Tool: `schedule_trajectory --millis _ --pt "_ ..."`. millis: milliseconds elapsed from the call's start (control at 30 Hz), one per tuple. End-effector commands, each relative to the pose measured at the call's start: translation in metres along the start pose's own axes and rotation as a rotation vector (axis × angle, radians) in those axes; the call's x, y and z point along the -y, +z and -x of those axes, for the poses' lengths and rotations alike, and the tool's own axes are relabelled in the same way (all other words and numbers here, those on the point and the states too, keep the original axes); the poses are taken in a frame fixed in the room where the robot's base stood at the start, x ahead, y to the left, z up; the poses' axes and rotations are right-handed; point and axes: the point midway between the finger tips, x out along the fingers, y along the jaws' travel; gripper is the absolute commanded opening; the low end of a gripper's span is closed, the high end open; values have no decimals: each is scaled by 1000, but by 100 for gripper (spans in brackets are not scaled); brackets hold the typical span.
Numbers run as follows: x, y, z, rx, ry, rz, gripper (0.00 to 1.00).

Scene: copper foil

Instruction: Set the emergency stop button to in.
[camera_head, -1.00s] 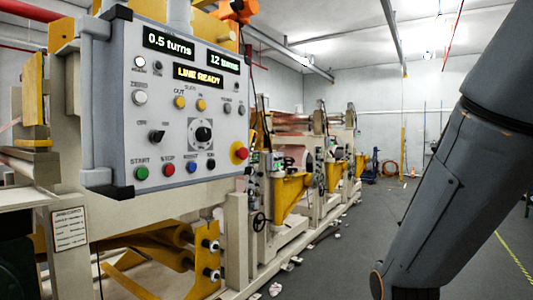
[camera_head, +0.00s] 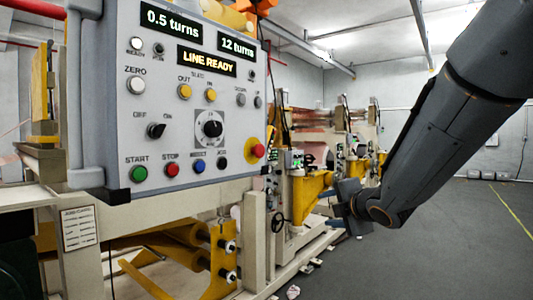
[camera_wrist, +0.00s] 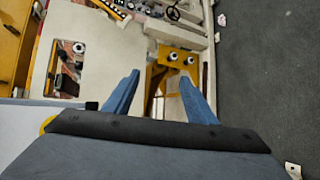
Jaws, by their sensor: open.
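The emergency stop button (camera_head: 258,151) is a red mushroom head on a yellow base. It sits at the lower right edge of the grey control panel (camera_head: 105,95) in the head view. From this angle I cannot tell whether it is in or out. My gripper (camera_wrist: 160,79) is open and empty, its two blue fingers apart in the wrist view. In the head view my gripper (camera_head: 346,208) is to the right of the panel and lower than the button, clear of both. The button does not show clearly in the wrist view.
The panel also carries a green start button (camera_head: 138,173), a red stop button (camera_head: 172,169), a blue button (camera_head: 198,166) and a black dial (camera_head: 212,129). Yellow and beige machine frames (camera_head: 312,186) stand behind my gripper. Open grey floor (camera_head: 455,235) lies to the right.

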Motion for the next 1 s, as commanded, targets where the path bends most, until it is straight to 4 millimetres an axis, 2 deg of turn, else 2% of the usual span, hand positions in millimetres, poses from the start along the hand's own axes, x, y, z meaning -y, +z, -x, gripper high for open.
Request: schedule_trajectory --millis 33,100,200,300,400,567,1000 --pt "-38 -5 -2 -52 108 197 51" --pt "-82 -21 3 -120 253 473 51" --pt "-126 -45 18 -189 444 810 51" --pt "-150 -66 35 -233 597 1058 51" --pt "-162 -80 48 -260 701 1216 51" --pt "-169 -92 55 -276 770 1312 51" --pt "-191 -129 12 -279 772 1312 51"
